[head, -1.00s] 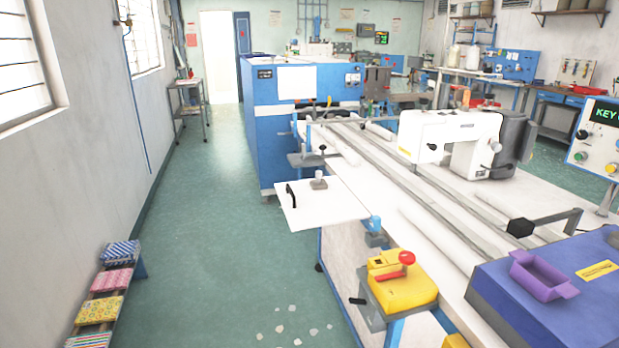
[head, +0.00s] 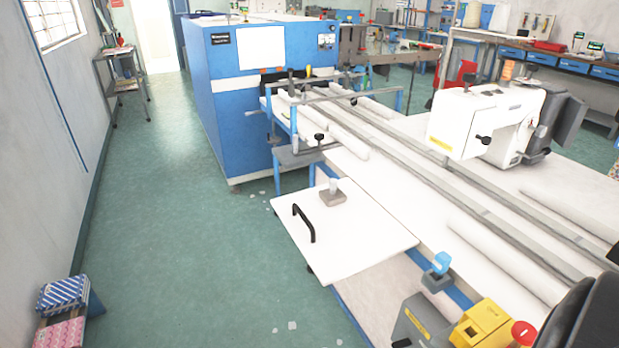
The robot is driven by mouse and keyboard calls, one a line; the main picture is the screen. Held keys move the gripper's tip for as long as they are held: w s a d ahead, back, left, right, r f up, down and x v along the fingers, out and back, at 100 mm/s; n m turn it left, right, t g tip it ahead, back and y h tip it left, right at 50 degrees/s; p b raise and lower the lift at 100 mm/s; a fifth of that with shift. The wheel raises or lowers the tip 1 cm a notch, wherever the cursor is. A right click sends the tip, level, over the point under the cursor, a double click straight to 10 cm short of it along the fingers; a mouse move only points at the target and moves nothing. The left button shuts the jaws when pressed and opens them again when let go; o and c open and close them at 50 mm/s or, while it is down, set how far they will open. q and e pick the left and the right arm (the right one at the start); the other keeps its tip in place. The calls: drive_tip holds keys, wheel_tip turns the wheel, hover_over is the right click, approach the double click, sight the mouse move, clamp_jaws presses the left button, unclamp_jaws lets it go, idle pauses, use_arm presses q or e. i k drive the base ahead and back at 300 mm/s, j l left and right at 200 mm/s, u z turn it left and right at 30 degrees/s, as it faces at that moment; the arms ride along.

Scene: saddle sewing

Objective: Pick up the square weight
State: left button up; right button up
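The square weight (head: 333,196) is a small grey-brown block with a pale upright knob on top. It stands upright on a white panel (head: 370,243) that juts out from the left side of the long table, just behind the panel's black handle (head: 304,222). Nothing touches the weight. Neither of my grippers shows in the head view. A dark rounded shape at the bottom right corner looks like part of my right arm, but no fingers show on it.
A yellow-and-grey device (head: 483,324) with a red knob and a blue clamp (head: 437,268) stand near the table's front. A white sewing machine (head: 487,122) stands on the table (head: 400,165). A blue cabinet (head: 250,90) stands behind. The floor (head: 190,230) to the left is open.

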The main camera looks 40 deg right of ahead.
sight(331, 196)
drive_tip(key=i, duration=1.45)
drive_tip(key=i+j+z, duration=0.1)
drive_tip(key=i+z, duration=0.15)
drive_tip(key=i, duration=0.3)
drive_tip(key=i+j+z, duration=0.3)
drive_tip(key=i, duration=0.25)
drive_tip(key=l+z, duration=0.1)
drive_tip(key=z, duration=1.6)
